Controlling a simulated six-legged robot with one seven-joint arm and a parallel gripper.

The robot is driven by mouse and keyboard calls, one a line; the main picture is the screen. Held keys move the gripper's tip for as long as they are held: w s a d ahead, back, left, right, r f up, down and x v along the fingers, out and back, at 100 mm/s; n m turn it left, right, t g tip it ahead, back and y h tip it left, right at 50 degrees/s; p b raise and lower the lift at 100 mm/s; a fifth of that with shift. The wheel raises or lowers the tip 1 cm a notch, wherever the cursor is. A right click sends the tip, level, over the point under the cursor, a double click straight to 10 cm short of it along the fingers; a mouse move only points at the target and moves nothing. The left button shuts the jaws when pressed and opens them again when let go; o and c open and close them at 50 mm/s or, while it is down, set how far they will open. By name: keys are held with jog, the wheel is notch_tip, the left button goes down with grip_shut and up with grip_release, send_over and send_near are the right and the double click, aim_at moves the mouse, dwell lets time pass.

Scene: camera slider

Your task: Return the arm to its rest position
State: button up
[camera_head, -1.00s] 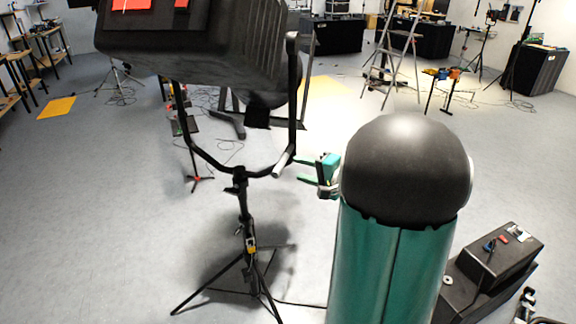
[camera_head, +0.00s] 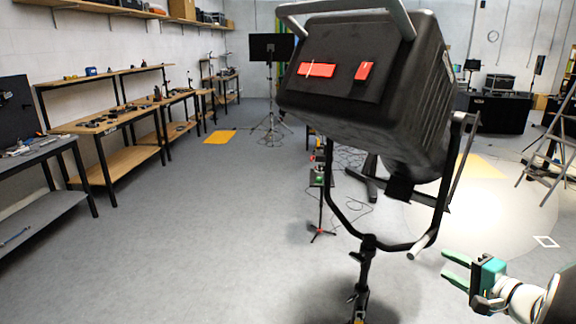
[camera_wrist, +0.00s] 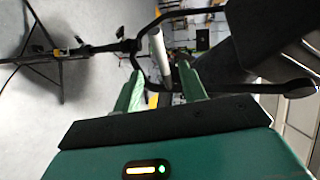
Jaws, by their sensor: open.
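My gripper (camera_head: 457,270) is at the lower right of the head view, with its two green fingers apart and nothing between them. It is close to the right of the stand's yoke in that picture; I cannot tell the exact gap. In the wrist view, my gripper (camera_wrist: 163,88) points toward the black yoke and its pale handle (camera_wrist: 158,55), which shows just beyond the fingertips. The large black studio lamp (camera_head: 385,95), with two red switches on its back, sits tilted in the yoke (camera_head: 345,222) on a stand. The lower stand is cut off in the head view.
Workbenches with tools (camera_head: 110,125) line the left wall. A stepladder (camera_head: 552,150) stands at the right edge. A yellow mat (camera_head: 220,137) lies on the floor. Cables lie beneath the lamp. The floor at left centre (camera_head: 190,230) is clear.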

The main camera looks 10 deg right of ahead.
jog(key=s+a+r+n+g+y, duration=0.1)
jog(key=s+a+n+g+y, duration=0.2)
jog(key=a, duration=0.7)
jog(key=a+n+g, duration=0.3)
jog(key=a+g, duration=0.1)
jog(key=a, duration=0.6)
jog(key=s+a+n+g+h, duration=0.2)
jog(key=s+a+n+h, duration=0.5)
jog(key=s, duration=0.5)
jog(key=shift+a+r+n+h, duration=0.3)
jog(key=shift+a+n, duration=0.1)
jog(key=shift+a, duration=0.2)
